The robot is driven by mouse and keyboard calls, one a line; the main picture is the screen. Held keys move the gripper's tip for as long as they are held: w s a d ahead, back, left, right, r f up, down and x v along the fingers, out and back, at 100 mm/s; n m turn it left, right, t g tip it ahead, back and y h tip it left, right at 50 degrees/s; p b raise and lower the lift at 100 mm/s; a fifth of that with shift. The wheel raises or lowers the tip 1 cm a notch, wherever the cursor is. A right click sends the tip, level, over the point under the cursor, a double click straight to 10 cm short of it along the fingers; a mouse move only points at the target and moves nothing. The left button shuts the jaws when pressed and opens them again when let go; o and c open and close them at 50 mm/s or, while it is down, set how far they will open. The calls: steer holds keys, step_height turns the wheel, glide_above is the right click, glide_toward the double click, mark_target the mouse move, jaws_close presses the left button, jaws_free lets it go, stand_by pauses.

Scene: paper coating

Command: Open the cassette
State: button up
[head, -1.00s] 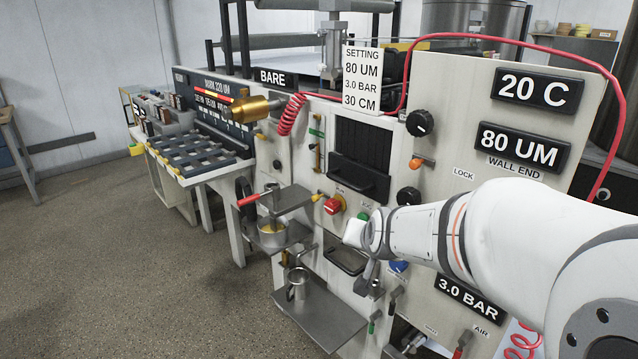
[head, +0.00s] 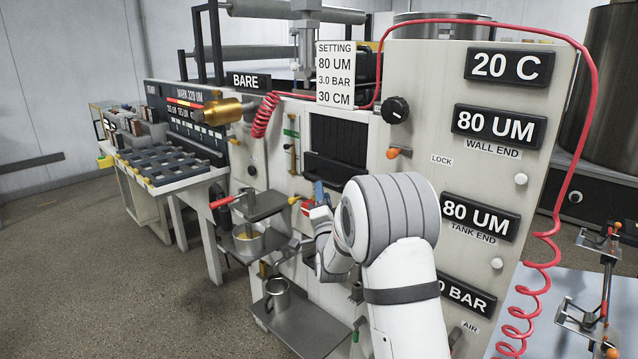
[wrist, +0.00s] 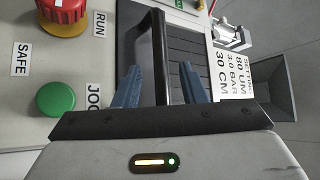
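The cassette (head: 338,138) is a dark ribbed panel in the machine's front, with a black bar handle (wrist: 157,45) across it. It looks closed against the front. In the wrist view the ribbed face (wrist: 188,50) lies beyond the handle. My gripper (wrist: 159,72) is open, with one blue finger on each side of the handle bar; a gap shows on both sides, so it does not appear gripped. In the head view my gripper (head: 318,192) is just below the cassette, and my arm hides part of the panel there.
A red knob (wrist: 62,12) and a green button (wrist: 62,99), beside labels RUN, SAFE and JOG, are close to my gripper. A cup (head: 248,238) on a bracket and a metal jug (head: 277,294) on a shelf stand left. A red hose (head: 574,150) loops at right.

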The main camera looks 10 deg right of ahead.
steer(key=x, duration=0.6)
steer(key=shift+p, duration=0.4)
steer(key=shift+s, duration=0.1)
steer(key=shift+c, duration=0.4)
jaws_close()
